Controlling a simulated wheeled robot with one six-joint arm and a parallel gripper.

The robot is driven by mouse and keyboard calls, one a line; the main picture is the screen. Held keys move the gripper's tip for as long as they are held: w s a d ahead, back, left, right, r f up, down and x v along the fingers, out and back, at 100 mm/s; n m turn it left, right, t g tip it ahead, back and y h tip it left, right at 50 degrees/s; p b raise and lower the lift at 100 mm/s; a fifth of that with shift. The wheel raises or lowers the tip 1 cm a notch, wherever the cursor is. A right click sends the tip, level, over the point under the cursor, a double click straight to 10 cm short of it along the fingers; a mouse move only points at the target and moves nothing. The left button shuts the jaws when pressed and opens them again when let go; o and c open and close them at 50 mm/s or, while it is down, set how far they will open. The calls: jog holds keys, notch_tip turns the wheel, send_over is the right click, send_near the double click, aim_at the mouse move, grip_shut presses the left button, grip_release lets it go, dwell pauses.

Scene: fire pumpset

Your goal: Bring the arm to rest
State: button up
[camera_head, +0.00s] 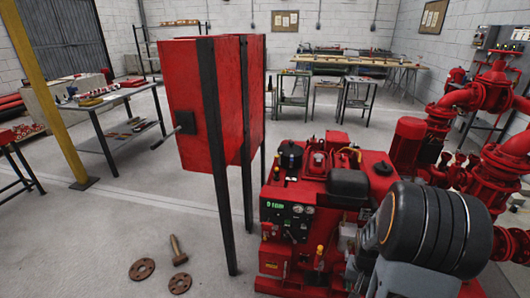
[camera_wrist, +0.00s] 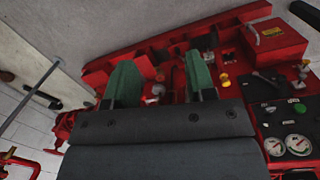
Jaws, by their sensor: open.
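My gripper (camera_wrist: 162,80) shows in the wrist view with its two green fingers apart and nothing between them. It is over the red pumpset, whose control panel (camera_wrist: 290,125) with gauges is at the right of that view. I cannot tell the gap between the fingers and the red parts behind them. In the head view, my arm (camera_head: 432,228) shows as a dark rounded link with an orange ring at the lower right, in front of the pumpset (camera_head: 282,262). My gripper is hidden in the head view.
A red tank (camera_head: 200,95) on dark legs stands left of the pumpset. Red pipes and valves (camera_head: 497,172) rise at the right. Two flanges (camera_head: 142,269) and a bolt (camera_head: 178,249) lie on the floor. A yellow post (camera_head: 42,90) stands left.

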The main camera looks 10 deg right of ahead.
jog(key=a+r+n+t+p, duration=0.1)
jog(key=a+r+n+p, duration=0.1)
jog(key=a+r, duration=0.4)
jog(key=a+r+n+t+p, duration=0.2)
jog(key=a+r, duration=0.4)
jog(key=r, duration=0.6)
jog(key=a+r+n+t+p, duration=0.1)
jog(key=a+r+n+p, duration=0.2)
jog(key=a+r, duration=0.3)
notch_tip(320, 180, up, 4)
jog(key=shift+s+a+f+t+y+p, duration=0.1)
jog(key=shift+s+a+t+y+p, duration=0.2)
jog(key=shift+s+t+p, duration=0.1)
